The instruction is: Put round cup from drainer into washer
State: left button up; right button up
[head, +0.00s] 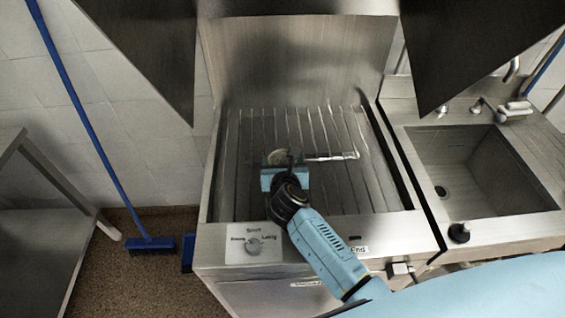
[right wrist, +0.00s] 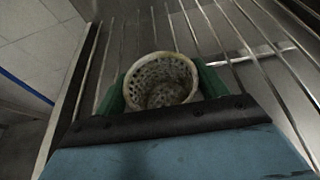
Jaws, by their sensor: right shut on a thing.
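The round cup (right wrist: 163,80) is a pale, perforated basket. In the right wrist view it sits between the green fingers of my right gripper (right wrist: 162,90), which is shut on it. In the head view the cup (head: 273,152) shows only in part beyond my right gripper (head: 275,165), over the slatted rack of the washer (head: 340,190). I cannot tell whether the cup touches the rack. My left gripper is not in view.
A sink (head: 480,175) with a tap is at the right. Dark panels hang above at both sides. A blue broom (head: 150,243) stands at the left by a metal table (head: 50,180). Much of the rack is clear.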

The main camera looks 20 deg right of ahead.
jog(key=shift+f, duration=0.2)
jog(key=o, duration=0.9)
jog(key=shift+o, duration=0.2)
jog(key=shift+r, duration=0.1)
jog(key=shift+r, duration=0.1)
jog(key=shift+s+a+r, duration=0.1)
jog(key=shift+s+r, duration=0.05)
jog(key=shift+s, duration=0.05)
jog(key=p+v, duration=0.1)
jog(key=v, duration=1)
jog(key=shift+s, duration=0.25)
jog(key=shift+r, duration=0.15)
